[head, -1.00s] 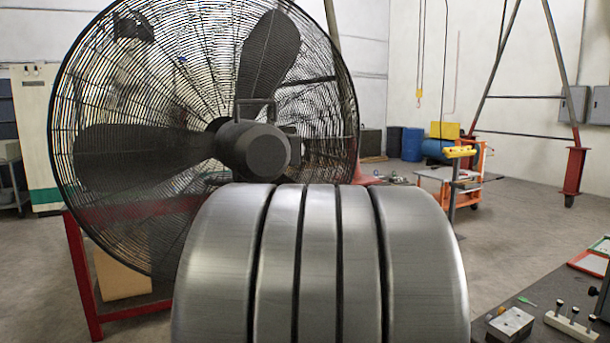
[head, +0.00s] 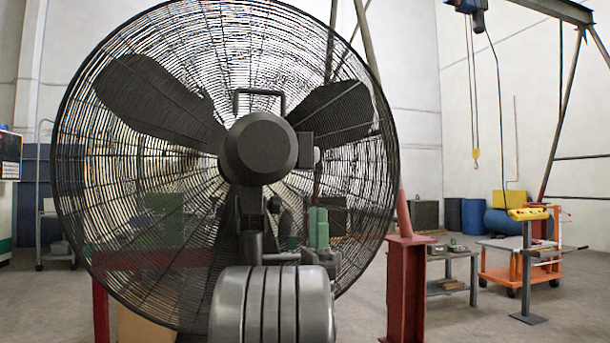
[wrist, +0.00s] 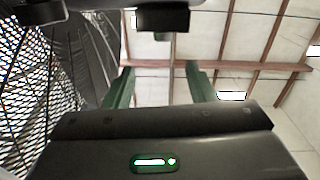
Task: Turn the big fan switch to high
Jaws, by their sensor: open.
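The big black fan (head: 263,140) fills the middle of the head view, its round motor housing at the centre. A small dark box (head: 305,148) with a pale knob (head: 317,156) sits on the housing's right side; the knob's setting is too small to read. My gripper (head: 318,211) stands below that box, its two green fingers pointing up, apart and empty. The open fingers also show in the wrist view (wrist: 160,70). There a dark block (wrist: 162,18) lies beyond them at the top, probably the switch box, and the fan's cage is at the left.
A red post (head: 406,285) stands right of the fan. Behind it are a small metal table (head: 450,268), an orange cart (head: 510,275) and blue barrels (head: 473,217). Open floor lies at the lower right.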

